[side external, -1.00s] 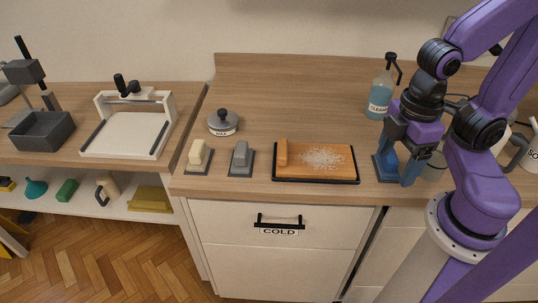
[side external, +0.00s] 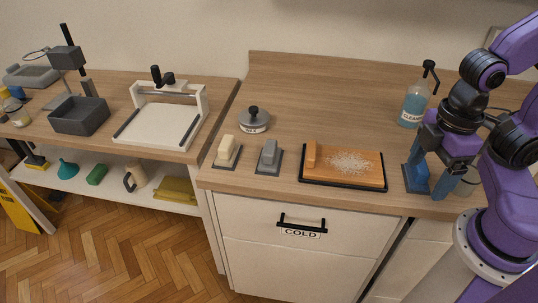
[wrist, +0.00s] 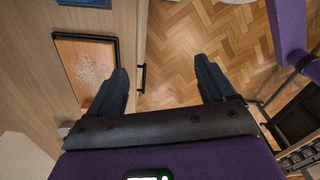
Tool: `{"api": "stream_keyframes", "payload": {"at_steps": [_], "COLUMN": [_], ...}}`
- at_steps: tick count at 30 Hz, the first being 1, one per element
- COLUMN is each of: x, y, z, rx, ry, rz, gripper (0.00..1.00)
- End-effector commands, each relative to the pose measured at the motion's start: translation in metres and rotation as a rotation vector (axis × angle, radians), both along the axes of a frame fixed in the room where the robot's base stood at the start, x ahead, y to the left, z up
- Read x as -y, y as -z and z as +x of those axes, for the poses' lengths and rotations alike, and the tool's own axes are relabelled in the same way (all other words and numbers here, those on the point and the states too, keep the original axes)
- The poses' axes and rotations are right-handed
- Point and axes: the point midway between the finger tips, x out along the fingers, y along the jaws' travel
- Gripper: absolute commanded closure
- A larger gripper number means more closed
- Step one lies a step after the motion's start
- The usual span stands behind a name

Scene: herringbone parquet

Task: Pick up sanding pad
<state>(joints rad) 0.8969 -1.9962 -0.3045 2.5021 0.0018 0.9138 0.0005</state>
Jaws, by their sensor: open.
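No object is clearly marked as the sanding pad. A small orange-brown block (side external: 311,154) stands at the left end of a dust-covered wooden board (side external: 368,178) and may be it. A cream block (side external: 227,147) and a grey block (side external: 269,155) sit on dark bases to the left. My gripper (side external: 428,188) is open and points down at the counter's right front, to the right of the board. In the wrist view, my gripper (wrist: 160,66) has floor between its fingers, and the board (wrist: 80,75) lies left of them.
A blue-green cleaner bottle (side external: 414,105) stands behind my gripper. A round grey lidded item (side external: 254,122) sits behind the blocks. A white press frame (side external: 155,126) and grey bin (side external: 78,117) are on the left counter. A green block (side external: 97,174) lies on the shelf below.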

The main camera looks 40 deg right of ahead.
Motion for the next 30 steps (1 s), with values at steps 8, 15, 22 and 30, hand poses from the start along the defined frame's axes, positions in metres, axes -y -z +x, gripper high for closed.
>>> {"api": "stream_keyframes", "payload": {"at_steps": [8,15,22,30], "x": [-0.013,-0.053,-0.086,-0.114], "y": [-0.006,-0.022,-0.034,-0.043], "z": [0.017,0.077,0.141,0.217], "rx": [-0.002,-0.011,-0.018,-0.025], "ry": [0.096,0.438,0.79,1.202], "rz": [0.0,-0.003,-0.004,-0.006], "gripper": [0.17,0.17,0.17,0.17]}}
